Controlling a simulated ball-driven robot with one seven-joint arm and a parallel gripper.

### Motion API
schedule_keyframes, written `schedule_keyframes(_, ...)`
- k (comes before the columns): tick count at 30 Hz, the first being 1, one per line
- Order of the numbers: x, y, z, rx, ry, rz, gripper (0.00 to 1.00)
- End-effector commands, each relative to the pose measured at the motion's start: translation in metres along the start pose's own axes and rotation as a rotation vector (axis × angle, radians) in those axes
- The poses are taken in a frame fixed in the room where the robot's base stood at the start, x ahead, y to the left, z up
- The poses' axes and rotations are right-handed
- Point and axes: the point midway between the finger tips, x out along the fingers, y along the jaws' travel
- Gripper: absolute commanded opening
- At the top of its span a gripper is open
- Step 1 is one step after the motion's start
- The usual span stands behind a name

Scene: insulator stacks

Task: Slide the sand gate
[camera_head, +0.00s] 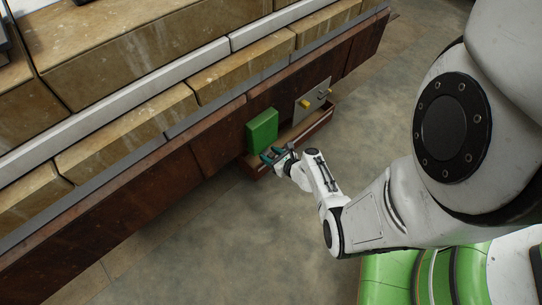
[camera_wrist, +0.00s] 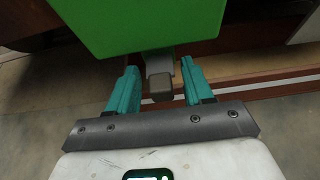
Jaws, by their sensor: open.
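A green box (camera_head: 262,130) is mounted on the brown side wall. Its green face also fills the top of the wrist view (camera_wrist: 140,22). A small grey handle-like block (camera_wrist: 160,86) hangs just below it. My gripper (camera_head: 270,156) is at the lower part of the box. In the wrist view my gripper (camera_wrist: 159,66) has its teal fingers apart, one on each side of the grey block, with gaps visible. I cannot tell for sure which part is the sand gate; the block may be its handle.
A grey plate (camera_head: 313,100) with yellow knobs (camera_head: 306,103) is right of the green box. A brown ledge or trough (camera_head: 312,131) runs below both. Tan stone blocks (camera_head: 125,128) line the structure above. The floor (camera_head: 220,235) in front is clear.

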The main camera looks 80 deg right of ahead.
Motion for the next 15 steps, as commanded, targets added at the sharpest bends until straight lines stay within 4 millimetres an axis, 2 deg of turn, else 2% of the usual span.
schedule_keyframes(4,-0.0002,0.0001,0.0004,0.000,0.000,0.000,0.51)
schedule_keyframes(15,-0.0003,0.0001,0.0004,-0.001,0.000,0.001,0.16)
